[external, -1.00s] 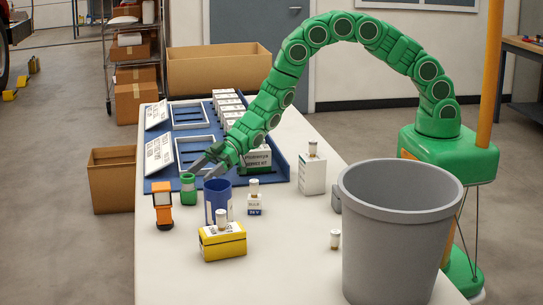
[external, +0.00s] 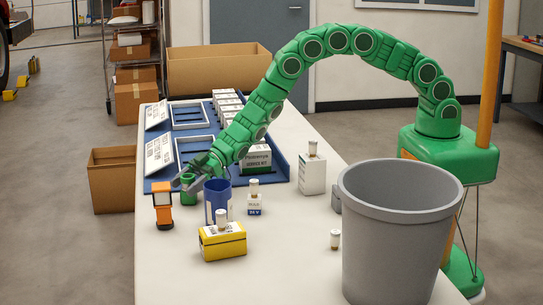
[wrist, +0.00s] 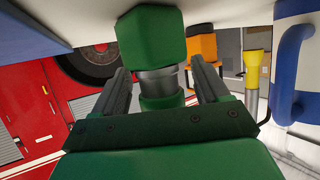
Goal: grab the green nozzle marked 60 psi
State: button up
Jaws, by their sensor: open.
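The green nozzle (external: 188,187) stands on the white table near its left edge, between the orange device and the blue mug. My gripper (external: 186,178) is open at the nozzle, with its fingers reaching around its upper part. In the wrist view the nozzle (wrist: 151,38) shows a green block, a grey metal band and a green end. It lies between my two spread fingers (wrist: 160,72), with a gap visible on the left; contact on the right is hard to tell. No 60 psi marking is readable.
The blue mug (external: 217,205) stands close on the right, and the orange device (external: 163,212) close on the left. A yellow box (external: 222,246) is in front. The blue tray (external: 160,186) lies behind. A large grey bin (external: 395,240) stands at the right.

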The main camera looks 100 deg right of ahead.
aim_at(183, 178)
jog(key=shift+w+a+f, duration=0.25)
jog(key=shift+w+a, duration=0.05)
jog(key=shift+w, duration=0.25)
jog(key=shift+c, duration=0.3)
jog(key=c, duration=1.1)
jog(key=shift+c, duration=0.2)
jog(key=shift+r, duration=0.6)
notch_tip(183, 178, up, 2)
jog(key=shift+r, duration=0.1)
jog(key=s+d+r, duration=0.1)
jog(key=s+r, duration=0.8)
jog(key=s, duration=0.5)
jog(key=shift+d+r, duration=0.2)
jog(key=shift+r, duration=0.15)
